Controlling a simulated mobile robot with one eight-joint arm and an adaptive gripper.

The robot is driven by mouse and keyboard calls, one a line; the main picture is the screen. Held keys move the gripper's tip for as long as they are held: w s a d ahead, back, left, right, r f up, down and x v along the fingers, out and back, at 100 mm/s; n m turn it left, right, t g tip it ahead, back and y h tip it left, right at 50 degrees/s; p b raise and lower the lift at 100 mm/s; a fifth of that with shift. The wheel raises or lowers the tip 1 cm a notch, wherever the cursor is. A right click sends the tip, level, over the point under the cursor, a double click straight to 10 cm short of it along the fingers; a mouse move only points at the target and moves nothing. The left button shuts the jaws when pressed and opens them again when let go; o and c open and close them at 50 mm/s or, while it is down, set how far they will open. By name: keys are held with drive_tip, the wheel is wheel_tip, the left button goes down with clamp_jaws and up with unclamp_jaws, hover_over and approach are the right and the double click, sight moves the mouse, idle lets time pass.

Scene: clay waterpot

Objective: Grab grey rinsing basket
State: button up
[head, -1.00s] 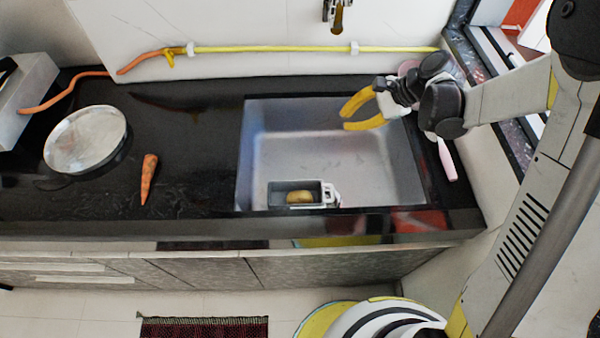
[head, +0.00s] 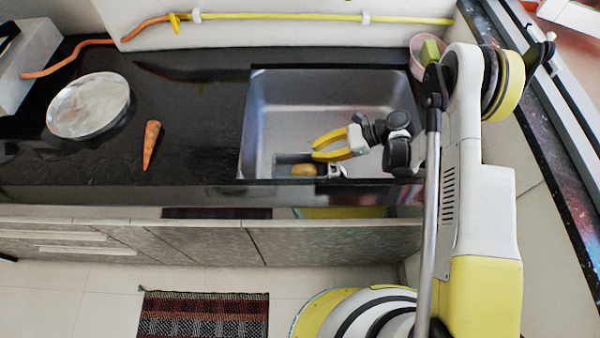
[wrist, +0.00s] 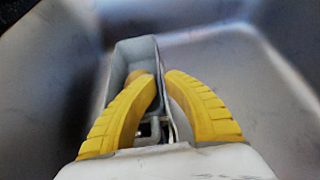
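The grey rinsing basket (head: 284,158) sits at the front of the sink basin, with a yellow-brown item (head: 303,170) inside. In the wrist view the basket (wrist: 120,60) points away from me, its near end partly hidden by the fingers. My gripper (head: 316,149) has its yellow fingers apart, over the right part of the basket. In the wrist view my gripper (wrist: 162,80) has the left finger over the basket's inside and the right finger beyond its right wall. That wall appears between the fingers; I cannot tell whether they touch it.
The metal sink (head: 300,95) has free room behind the basket. Its front edge (head: 330,184) is close to the basket. A carrot (head: 151,144) and a round metal-topped pan (head: 88,105) are on the black counter at left. A pink bowl (head: 416,62) stands behind the sink's right corner.

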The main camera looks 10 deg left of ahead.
sight(306, 154)
drive_tip(key=b+x, duration=0.1)
drive_tip(key=x, duration=0.3)
drive_tip(key=shift+r+b, duration=0.1)
drive_tip(key=shift+b, duration=0.2)
clamp_jaws()
drive_tip(key=shift+r, duration=0.1)
